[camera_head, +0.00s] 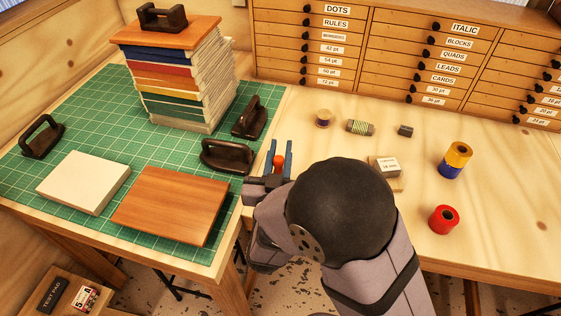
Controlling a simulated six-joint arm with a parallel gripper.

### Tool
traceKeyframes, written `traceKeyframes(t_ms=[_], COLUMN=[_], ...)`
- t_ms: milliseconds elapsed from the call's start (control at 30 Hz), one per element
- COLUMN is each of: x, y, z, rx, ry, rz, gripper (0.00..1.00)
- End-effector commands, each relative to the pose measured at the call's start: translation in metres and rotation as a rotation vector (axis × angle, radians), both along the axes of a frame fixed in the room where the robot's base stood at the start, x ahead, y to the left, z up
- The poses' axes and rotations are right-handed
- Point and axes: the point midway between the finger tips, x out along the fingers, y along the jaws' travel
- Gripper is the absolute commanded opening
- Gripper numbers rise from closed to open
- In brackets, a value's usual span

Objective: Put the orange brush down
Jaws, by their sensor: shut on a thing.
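My gripper (278,160) is in the middle of the view, near the seam where the green mat's table meets the wooden bench. Its two blue-grey fingers are on either side of a small rounded orange end, which I take for the orange brush (279,160). The rest of the brush is hidden by my gripper and arm. I cannot tell whether the brush touches the surface.
A dark-handled press block (228,157) stands close left of my gripper, with another (249,118) behind it. A book stack (179,75) is on the green mat (79,117). A small labelled box (385,167) and foil rolls (443,219) lie right. The bench (335,102) has free room.

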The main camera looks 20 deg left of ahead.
Motion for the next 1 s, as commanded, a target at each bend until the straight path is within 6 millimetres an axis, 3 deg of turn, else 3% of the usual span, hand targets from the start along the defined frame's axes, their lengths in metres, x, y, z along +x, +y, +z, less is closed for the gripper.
traceKeyframes(t_ms=[233, 600, 1000], x=[0.000, 0.000, 0.000], y=[0.000, 0.000, 0.000], z=[-0.005, -0.036, -0.040], rx=[-0.002, -0.001, 0.000], ry=[0.000, 0.000, -0.002], rz=[0.000, 0.001, 0.000], gripper=[0.00, 0.00, 0.00])
